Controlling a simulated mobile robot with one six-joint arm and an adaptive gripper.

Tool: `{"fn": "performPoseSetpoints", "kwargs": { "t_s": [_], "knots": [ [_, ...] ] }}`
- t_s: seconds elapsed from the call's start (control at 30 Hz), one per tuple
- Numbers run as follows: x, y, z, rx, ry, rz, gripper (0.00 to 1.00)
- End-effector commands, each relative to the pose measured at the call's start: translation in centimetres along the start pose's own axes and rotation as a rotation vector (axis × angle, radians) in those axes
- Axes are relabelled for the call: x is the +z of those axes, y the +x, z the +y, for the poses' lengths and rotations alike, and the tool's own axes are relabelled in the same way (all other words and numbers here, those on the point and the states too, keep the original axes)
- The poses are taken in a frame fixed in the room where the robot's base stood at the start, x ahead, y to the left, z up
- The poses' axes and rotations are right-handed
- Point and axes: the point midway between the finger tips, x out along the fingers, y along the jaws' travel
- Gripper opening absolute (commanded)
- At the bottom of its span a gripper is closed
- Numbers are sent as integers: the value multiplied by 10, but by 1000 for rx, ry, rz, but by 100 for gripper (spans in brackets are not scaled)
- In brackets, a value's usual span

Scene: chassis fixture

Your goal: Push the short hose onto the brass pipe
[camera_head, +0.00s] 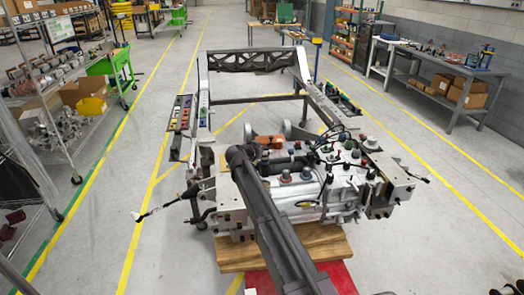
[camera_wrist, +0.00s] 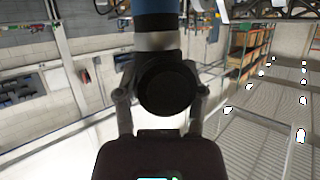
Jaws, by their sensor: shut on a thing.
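In the wrist view my gripper (camera_wrist: 162,108) has a finger on each side of a black round piece (camera_wrist: 168,86) and is shut on it. This piece looks like the short hose seen nearly end-on. A grey band and a blue band show just above it; I cannot tell whether they belong to it. In the head view my dark arm reaches from the bottom edge to over the left part of the chassis machinery (camera_head: 340,190). My gripper and the hose cannot be made out there. I cannot pick out the brass pipe in either view.
The machinery rests on a wooden pallet (camera_head: 232,254) with a grey frame (camera_head: 204,88) behind it. Shelving (camera_head: 50,95) stands at the left and a workbench (camera_head: 440,68) with boxes at the right. The floor on both sides, marked with yellow lines, is mostly clear.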

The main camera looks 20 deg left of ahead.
Motion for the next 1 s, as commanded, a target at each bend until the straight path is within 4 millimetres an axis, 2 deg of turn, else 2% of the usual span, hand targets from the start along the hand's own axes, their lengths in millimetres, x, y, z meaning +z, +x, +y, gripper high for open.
{"fn": "performPoseSetpoints", "kwargs": {
  "t_s": [0.43,1.0],
  "knots": [
    [31,14,1,1,0,0,0],
    [35,16,1,2,1,0,0]
  ]
}}
